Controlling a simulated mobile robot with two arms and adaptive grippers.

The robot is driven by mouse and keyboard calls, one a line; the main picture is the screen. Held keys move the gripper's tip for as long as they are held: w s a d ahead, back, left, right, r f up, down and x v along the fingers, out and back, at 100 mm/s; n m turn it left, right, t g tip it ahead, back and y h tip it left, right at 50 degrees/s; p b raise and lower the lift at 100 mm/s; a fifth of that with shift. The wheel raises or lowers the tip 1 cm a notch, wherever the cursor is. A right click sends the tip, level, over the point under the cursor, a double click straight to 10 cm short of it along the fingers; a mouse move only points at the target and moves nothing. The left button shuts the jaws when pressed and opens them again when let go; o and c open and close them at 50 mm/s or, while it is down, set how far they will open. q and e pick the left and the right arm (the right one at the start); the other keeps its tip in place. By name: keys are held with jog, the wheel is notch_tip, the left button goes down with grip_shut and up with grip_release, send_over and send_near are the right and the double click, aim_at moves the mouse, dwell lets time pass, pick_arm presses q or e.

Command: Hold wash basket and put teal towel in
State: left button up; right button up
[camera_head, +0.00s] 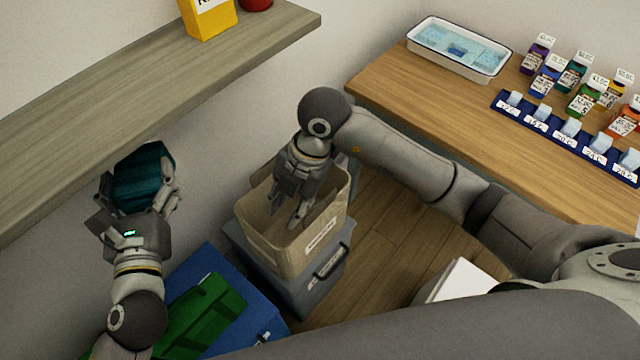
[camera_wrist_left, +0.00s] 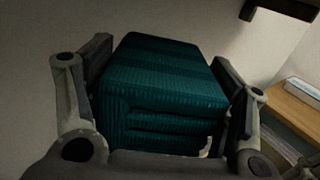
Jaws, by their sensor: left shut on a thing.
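My left gripper (camera_head: 148,190) is shut on the folded teal towel (camera_head: 142,180), in the lower left below the shelf. In the left wrist view the towel (camera_wrist_left: 165,85) sits between both fingers, its folded layers facing the camera. The beige wash basket (camera_head: 300,252) stands in the middle of the head view, left of the towel-free right arm's elbow. My right gripper (camera_head: 286,208) points down over the basket's opening. Its fingers look apart and empty, and I cannot tell whether they touch the basket wall. The towel is to the left of the basket, apart from it.
The basket stands on a grey bin (camera_head: 318,280). A blue box (camera_head: 235,300) with a green item (camera_head: 203,318) is at its left. A grey wooden shelf (camera_head: 130,95) juts out above the towel. A wooden counter (camera_head: 440,95) with a white tray (camera_head: 490,72) and bottles is at right.

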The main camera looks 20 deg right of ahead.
aim_at(320, 213)
jog(key=d+h, duration=0.1)
jog(key=d, duration=0.1)
jog(key=w+d+m+h, duration=0.1)
jog(key=d, duration=0.1)
jog(key=w+d+h, duration=0.1)
jog(key=d, duration=0.1)
jog(key=shift+w+d+f+m+t+h, duration=0.1)
jog(key=shift+w+d+m+t+h, duration=0.05)
jog(key=shift+d+m+t+h, duration=0.2)
notch_tip(320, 213, down, 12)
jog(key=shift+d+r, duration=0.1)
grip_shut()
dwell(0.9)
grip_release()
